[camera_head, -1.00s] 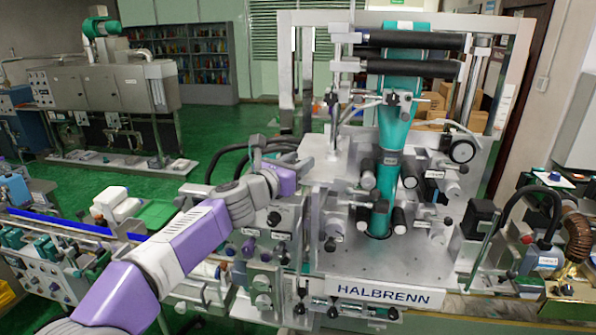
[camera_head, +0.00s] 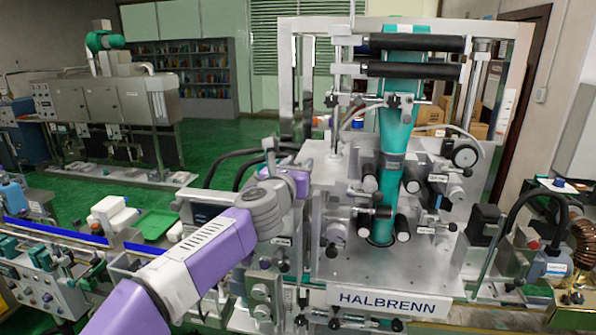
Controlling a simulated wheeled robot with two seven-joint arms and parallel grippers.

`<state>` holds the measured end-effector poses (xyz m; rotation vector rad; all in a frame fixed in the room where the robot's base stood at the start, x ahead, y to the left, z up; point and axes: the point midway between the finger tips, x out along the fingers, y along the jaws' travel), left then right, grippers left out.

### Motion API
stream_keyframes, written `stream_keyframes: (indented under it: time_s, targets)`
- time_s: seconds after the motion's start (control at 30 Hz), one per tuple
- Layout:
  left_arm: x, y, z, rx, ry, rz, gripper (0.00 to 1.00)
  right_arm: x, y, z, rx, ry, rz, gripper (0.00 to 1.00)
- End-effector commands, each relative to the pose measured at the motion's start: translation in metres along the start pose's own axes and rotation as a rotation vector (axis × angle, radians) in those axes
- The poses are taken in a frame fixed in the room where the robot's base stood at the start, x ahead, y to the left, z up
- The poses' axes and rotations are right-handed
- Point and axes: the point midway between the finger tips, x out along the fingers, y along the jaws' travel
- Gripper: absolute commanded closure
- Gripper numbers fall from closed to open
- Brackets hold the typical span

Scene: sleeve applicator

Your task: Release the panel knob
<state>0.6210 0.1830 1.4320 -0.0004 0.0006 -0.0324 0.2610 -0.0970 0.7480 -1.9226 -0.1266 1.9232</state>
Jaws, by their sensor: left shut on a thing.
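My left arm comes in from the lower left, and its purple and grey wrist reaches the control panel (camera_head: 203,212) left of the machine's main plate. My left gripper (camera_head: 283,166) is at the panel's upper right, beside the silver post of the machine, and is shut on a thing. The hand and wrist cover its fingertips and the thing in them, so the panel knob itself is hidden. My right gripper is not in view.
The HALBRENN machine's front plate (camera_head: 365,263) carries several black rollers around a teal sleeve web (camera_head: 395,160). Round valve knobs (camera_head: 262,291) sit below my wrist. A conveyor with a blue rail (camera_head: 60,229) runs along the left. A black hose (camera_head: 228,160) arches behind the hand.

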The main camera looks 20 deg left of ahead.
Motion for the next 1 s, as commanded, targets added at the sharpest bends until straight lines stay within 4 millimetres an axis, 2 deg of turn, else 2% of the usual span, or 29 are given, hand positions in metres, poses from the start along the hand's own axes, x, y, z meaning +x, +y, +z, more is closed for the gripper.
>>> stream_keyframes:
  time_s: [0.2,0.5,1.0]
  targets:
    - [0.0,-0.002,-0.002,0.0,-0.002,0.134,0.93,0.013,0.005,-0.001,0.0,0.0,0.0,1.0]
    - [0.0,-0.001,0.0,0.0,-0.001,0.314,0.93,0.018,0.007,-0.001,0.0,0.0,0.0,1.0]
    - [0.0,0.0,0.0,0.001,-0.001,0.395,0.93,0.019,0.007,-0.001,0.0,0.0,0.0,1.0]
